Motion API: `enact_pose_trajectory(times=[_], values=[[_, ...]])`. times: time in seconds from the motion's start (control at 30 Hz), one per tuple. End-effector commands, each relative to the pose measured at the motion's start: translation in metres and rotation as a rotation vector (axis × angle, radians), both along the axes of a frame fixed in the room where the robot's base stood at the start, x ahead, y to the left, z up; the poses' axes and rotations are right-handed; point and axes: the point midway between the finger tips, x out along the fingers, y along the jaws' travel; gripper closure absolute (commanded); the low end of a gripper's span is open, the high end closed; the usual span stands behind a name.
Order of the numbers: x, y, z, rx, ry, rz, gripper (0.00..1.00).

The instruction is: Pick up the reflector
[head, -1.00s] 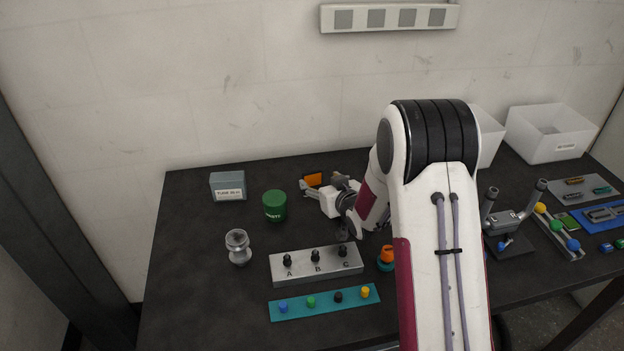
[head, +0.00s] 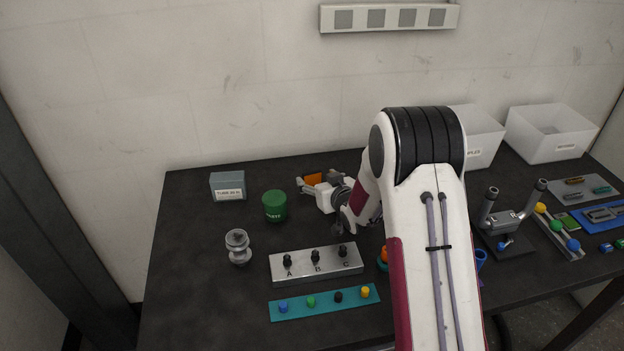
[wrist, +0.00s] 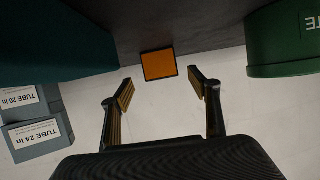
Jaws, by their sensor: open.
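The reflector is an orange square plate with a dark rim. It shows behind my gripper in the head view (head: 314,179) and ahead of the fingers in the wrist view (wrist: 158,64). My gripper (head: 303,187) is low over the back of the table, on the near side of the reflector. In the wrist view my gripper (wrist: 160,82) is open and empty. Its two fingertips lie to either side of the reflector's picture position, with the plate appearing just beyond them. I see no contact with the plate.
A green tub (head: 275,206) stands left of my gripper, close on the right in the wrist view (wrist: 287,40). A grey tube box (head: 228,186) is farther left. A grey block with black knobs (head: 316,263) lies in front. White bins (head: 548,134) stand at the back right.

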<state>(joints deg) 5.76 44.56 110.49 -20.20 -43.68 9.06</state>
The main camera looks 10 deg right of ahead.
Motion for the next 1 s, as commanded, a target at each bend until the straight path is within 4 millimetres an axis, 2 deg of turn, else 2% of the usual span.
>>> enact_pose_trajectory(times=[0.6, 1.0], values=[[0.041, 0.009, -0.019, -0.001, 0.001, 0.000, 0.39], [0.045, 0.009, -0.020, 0.000, 0.001, 0.000, 0.39]])
